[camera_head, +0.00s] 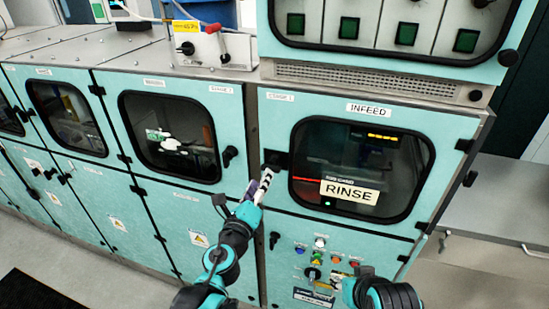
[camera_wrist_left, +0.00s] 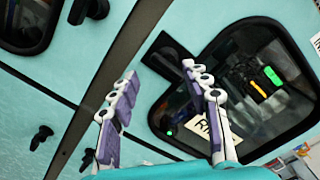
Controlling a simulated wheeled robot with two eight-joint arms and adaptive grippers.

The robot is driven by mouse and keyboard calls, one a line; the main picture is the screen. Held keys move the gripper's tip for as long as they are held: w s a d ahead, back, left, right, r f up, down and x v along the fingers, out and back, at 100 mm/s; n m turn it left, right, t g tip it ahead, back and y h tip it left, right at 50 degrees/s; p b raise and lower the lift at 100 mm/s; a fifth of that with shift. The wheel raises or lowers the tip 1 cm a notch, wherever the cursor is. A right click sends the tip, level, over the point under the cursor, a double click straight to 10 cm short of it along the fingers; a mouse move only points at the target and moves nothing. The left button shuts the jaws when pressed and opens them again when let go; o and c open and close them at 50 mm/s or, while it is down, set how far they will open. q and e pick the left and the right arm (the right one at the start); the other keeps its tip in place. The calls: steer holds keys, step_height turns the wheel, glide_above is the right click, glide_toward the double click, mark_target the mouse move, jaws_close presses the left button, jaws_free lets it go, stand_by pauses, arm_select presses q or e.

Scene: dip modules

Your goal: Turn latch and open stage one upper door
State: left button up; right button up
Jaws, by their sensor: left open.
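The stage one upper door (camera_head: 450,140) is a teal panel labelled INFEED, with a dark rounded window and a RINSE sign. It looks closed. Its black latch (camera_head: 275,159) sits at the left edge of the door, beside the window. In the left wrist view the latch (camera_wrist_left: 165,52) shows just beyond and between the fingertips. My left gripper (camera_head: 266,180) is in front of the door's left edge, close below the latch. In the wrist view its two purple-and-white fingers (camera_wrist_left: 160,72) are spread and hold nothing. Whether they touch the latch cannot be told.
A neighbouring door (camera_head: 211,175) with its own black handle (camera_head: 229,155) lies to the left. A lower panel (camera_head: 292,282) with coloured buttons is below the door. A grey bench (camera_head: 500,205) stands at the right. The floor in front is partly hidden by my arms.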

mark_target(273, 164)
arm_select(q)
steer(key=shift+m+h, duration=0.3)
steer(key=shift+m, duration=0.4)
steer(key=x, duration=0.4)
steer(key=d+x, duration=0.1)
steer(key=x, duration=0.3)
steer(key=shift+s+d+f, duration=0.1)
steer(key=shift+f, duration=0.15)
steer(key=shift+s, duration=0.15)
jaws_close()
